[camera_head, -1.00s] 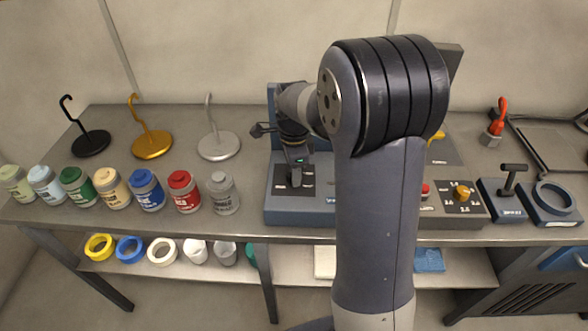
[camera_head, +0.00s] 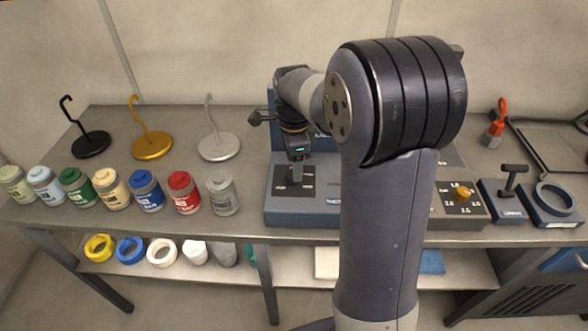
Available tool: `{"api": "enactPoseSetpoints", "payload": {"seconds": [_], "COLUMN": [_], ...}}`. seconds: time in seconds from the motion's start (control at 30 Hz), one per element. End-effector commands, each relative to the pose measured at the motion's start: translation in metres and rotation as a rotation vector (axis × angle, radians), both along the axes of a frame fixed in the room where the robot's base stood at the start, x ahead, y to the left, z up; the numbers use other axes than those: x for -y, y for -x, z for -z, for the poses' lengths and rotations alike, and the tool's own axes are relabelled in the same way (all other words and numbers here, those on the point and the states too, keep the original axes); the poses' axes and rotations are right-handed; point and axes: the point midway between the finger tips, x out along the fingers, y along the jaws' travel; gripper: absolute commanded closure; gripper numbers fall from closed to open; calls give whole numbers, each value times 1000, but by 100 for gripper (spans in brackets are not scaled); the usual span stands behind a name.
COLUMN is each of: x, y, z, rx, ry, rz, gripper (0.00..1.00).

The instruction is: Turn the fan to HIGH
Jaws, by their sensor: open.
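My gripper (camera_head: 298,168) points down over a dark plate on a blue-grey control box (camera_head: 293,217) at the middle of the bench. The jaws are open; the fingertips are small and dark, so I cannot tell whether they touch a control there. My arm hides the right part of this box. Further right, a grey panel (camera_head: 482,212) carries a yellow knob (camera_head: 463,193) with white markings around it. The labels are too small to read, so I cannot tell which control belongs to the fan.
Several paint jars (camera_head: 145,190) line the bench's front left, with black, gold (camera_head: 151,143) and silver hook stands behind. A black T-handle unit (camera_head: 511,182) and a ring fixture (camera_head: 556,198) stand at right. A red-handled tool (camera_head: 496,124) is behind them.

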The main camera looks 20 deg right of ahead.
Motion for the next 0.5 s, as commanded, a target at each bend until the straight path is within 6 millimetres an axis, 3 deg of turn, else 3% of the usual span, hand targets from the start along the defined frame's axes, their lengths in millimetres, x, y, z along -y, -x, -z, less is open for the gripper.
{"api": "enactPoseSetpoints", "payload": {"seconds": [0.23,0.5], "x": [0,0], "y": [-1,0], "z": [-50,-72], "rx": [5,-1], "ry": [0,0], "rz": [0,0], "gripper": [41,41]}}
